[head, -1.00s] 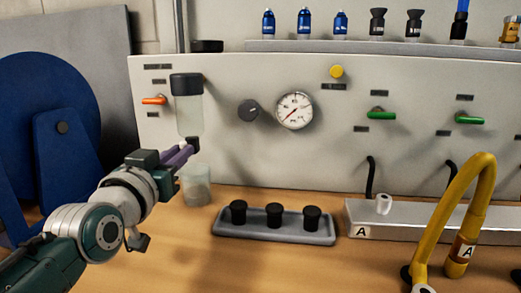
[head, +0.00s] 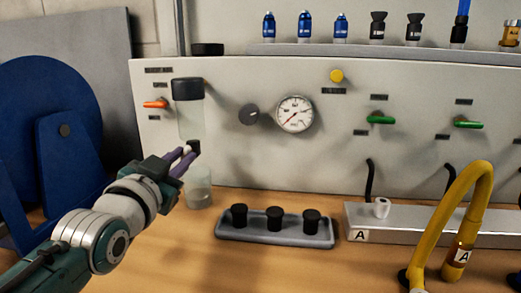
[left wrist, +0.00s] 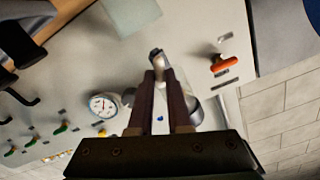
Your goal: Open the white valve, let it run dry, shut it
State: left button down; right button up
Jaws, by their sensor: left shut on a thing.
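A clear bowl (head: 191,122) with a black cap hangs on the grey panel, with a dark fitting at its bottom. The small white valve (head: 188,150) is below the bowl, mostly hidden by my fingers. My left gripper (head: 184,157) is shut on it, coming from the lower left. In the left wrist view, the fingers (left wrist: 160,80) close around a small pale piece at their tips, in front of the bowl. A clear cup (head: 198,190) stands on the bench under the bowl. I cannot make out any flow or the liquid level. My right gripper is not in view.
An orange handle (head: 155,104) is left of the bowl; a black knob (head: 249,114) and a gauge (head: 295,114) are right. A grey tray (head: 275,236) with black plugs lies right of the cup. A yellow hose (head: 450,205) arches at right.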

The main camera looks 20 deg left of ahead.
pick_arm(q)
jog(key=m, duration=0.2)
jog(key=shift+m, duration=0.4)
jog(key=shift+d+f+m+b, duration=0.1)
jog(key=shift+m+b, duration=0.3)
jog(key=shift+m, duration=2.2)
jog(key=shift+d+f+m+b, duration=0.1)
jog(key=shift+m+b, duration=0.25)
jog(key=shift+m, duration=2.55)
jog(key=c, duration=0.9)
grip_release()
jog(key=shift+o, duration=0.2)
